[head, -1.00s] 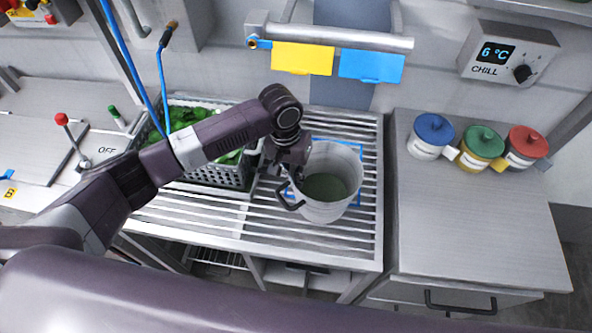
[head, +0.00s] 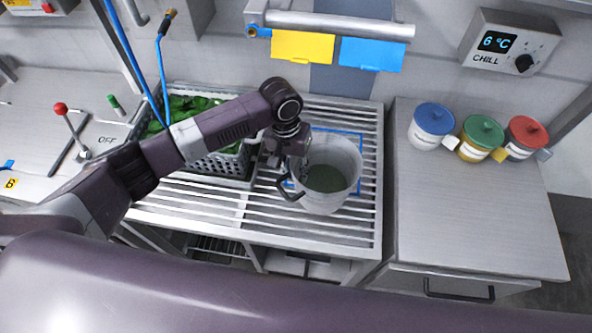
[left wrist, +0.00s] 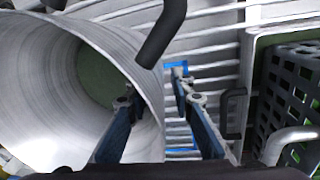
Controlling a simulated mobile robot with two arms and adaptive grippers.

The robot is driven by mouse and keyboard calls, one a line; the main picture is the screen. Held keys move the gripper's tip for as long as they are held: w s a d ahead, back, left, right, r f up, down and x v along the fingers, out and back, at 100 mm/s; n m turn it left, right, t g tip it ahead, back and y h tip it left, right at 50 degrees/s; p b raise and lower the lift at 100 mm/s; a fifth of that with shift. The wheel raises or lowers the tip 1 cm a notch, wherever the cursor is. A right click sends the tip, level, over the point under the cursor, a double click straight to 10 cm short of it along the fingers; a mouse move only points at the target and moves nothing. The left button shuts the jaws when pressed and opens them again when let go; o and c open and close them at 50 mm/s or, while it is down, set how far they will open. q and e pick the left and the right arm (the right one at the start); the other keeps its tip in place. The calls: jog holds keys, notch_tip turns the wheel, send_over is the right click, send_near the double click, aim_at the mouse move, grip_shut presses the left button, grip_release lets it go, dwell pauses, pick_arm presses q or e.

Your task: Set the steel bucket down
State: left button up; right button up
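The steel bucket (head: 343,190) stands upright on the slatted rack (head: 250,228), over a blue outline (head: 361,150) that shows at its back and sides. Its inside looks dull green at the bottom. A dark handle (head: 289,190) hangs at its left side. My left gripper (head: 298,170) is at the bucket's left rim. In the left wrist view the bucket (left wrist: 60,75) fills the left side. My left gripper's fingers (left wrist: 153,90) are spread there, one over the bucket and one beyond its wall, with a clear gap between. My right gripper is not in view.
A grey crate of greens (head: 222,168) stands just left of the bucket. Three lidded tins, blue (head: 433,120), green (head: 481,138) and red (head: 527,135), stand on the right counter (head: 470,215). A rail with yellow and blue cards (head: 303,46) is behind. The right counter's front is clear.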

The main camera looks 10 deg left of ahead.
pick_arm(q)
notch_tip(320, 180, up, 12)
jog(key=a+b, duration=0.1)
jog(key=b, duration=0.1)
jog(key=shift+a, duration=0.2)
dwell(0.5)
